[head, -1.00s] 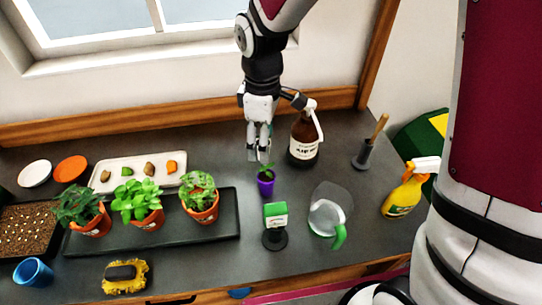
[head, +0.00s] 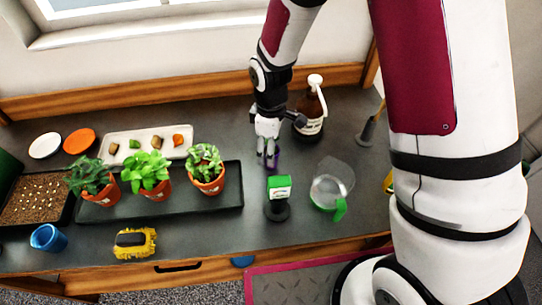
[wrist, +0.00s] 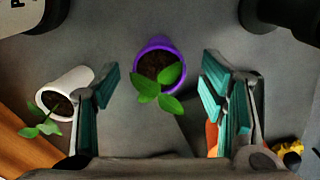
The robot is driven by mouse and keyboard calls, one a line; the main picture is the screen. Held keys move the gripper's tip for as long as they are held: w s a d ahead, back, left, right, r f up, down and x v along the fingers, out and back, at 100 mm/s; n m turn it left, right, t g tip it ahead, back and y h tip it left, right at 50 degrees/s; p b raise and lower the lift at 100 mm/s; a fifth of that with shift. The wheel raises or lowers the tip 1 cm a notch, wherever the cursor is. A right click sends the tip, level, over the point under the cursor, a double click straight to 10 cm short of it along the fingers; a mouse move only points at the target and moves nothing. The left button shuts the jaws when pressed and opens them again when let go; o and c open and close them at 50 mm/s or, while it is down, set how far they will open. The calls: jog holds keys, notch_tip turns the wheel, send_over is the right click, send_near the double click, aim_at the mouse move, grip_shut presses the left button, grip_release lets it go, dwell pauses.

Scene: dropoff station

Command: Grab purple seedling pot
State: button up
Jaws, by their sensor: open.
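The purple seedling pot (wrist: 160,62) shows from above in the wrist view, with dark soil and a small green seedling. It lies between the lines of my two fingers, toward their tips. My gripper (wrist: 160,84) is open, with a teal-padded finger on each side and a gap to the pot on both sides. In the head view my gripper (head: 268,160) points down over the pot (head: 275,164), which is mostly hidden behind the fingers. I cannot tell from these views how far the fingertips are above the counter.
A white seedling pot (wrist: 66,88) is left of my left finger. A brown bottle (head: 309,118) stands behind right. A green-topped stand (head: 278,190) and a clear jug (head: 331,185) are in front. Orange-potted plants (head: 206,172) stand on a dark tray (head: 230,190) at left.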

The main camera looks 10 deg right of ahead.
jog(key=shift+f, duration=0.5)
jog(key=c, duration=1.2)
jog(key=shift+c, duration=0.4)
jog(key=shift+r, duration=0.15)
